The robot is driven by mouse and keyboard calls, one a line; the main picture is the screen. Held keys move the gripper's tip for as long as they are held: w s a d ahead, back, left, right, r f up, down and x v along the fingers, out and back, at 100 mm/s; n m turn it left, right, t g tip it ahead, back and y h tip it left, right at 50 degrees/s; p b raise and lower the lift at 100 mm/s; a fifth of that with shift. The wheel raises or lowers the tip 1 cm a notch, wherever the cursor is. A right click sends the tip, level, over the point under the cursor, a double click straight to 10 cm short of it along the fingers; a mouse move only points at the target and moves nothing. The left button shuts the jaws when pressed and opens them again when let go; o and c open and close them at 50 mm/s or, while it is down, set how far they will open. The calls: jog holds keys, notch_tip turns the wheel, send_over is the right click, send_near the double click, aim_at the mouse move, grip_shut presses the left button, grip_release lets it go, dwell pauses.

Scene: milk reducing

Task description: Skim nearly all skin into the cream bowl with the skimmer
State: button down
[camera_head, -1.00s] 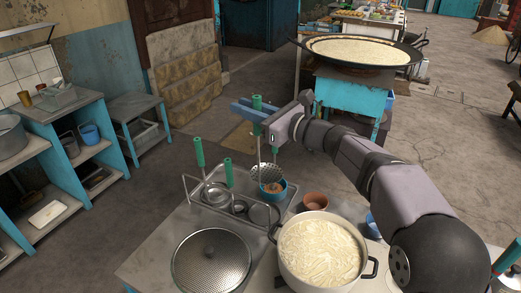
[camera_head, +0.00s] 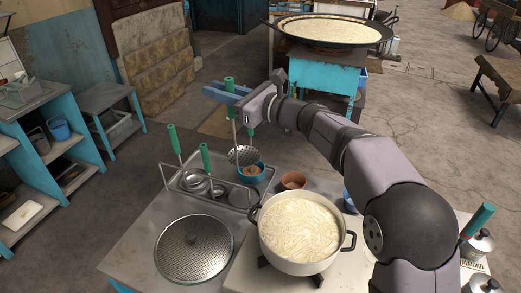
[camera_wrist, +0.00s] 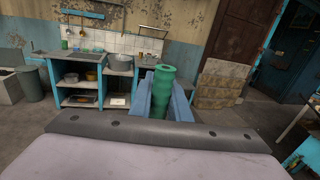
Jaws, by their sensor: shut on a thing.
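My gripper (camera_head: 226,93) is shut on the green handle of the skimmer (camera_head: 229,84), which also shows between the blue jaws in the wrist view (camera_wrist: 163,92). The skimmer hangs down, and its perforated metal disc (camera_head: 243,155) is above or just behind a blue bowl (camera_head: 250,172) with brownish contents. I cannot tell whether disc and bowl touch. The large white pot (camera_head: 300,228) stands in front, to the right, filled with pale liquid under wrinkled, cream-coloured skin. A small terracotta bowl (camera_head: 293,181) stands behind the pot. Which bowl is the cream bowl is not clear.
A metal rack (camera_head: 218,190) holds green-handled tools left of the blue bowl. A perforated round lid (camera_head: 194,248) lies at front left. A blue vessel (camera_head: 349,201) is partly hidden by my arm. A wide pan (camera_head: 333,30) stands far back on a blue stand.

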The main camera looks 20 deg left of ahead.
jog(key=w+d+r+m+t+h+p, duration=0.1)
jog(key=w+d+r+m+t+p, duration=0.15)
jog(key=d+r+p, duration=0.5)
jog(key=w+d+r+m+t+h+p, duration=0.1)
jog(key=w+d+r+t+p, duration=0.15)
jog(key=d+r, duration=0.9)
jog(key=s+d+f+n+g+y+p, duration=0.1)
jog(key=s+f+n+g, duration=0.1)
jog(key=s+f, duration=0.5)
jog(key=s+d+f+n+g+y, duration=0.1)
jog(key=s+d+f+g, duration=0.1)
jog(key=s+f, duration=0.6)
jog(key=s+g, duration=0.1)
jog(key=s, duration=0.6)
jog(key=shift+s+d+n+p, duration=0.15)
jog(key=shift+s+n+p, duration=0.05)
jog(key=shift+n+p, duration=0.2)
jog(key=shift+f, duration=0.15)
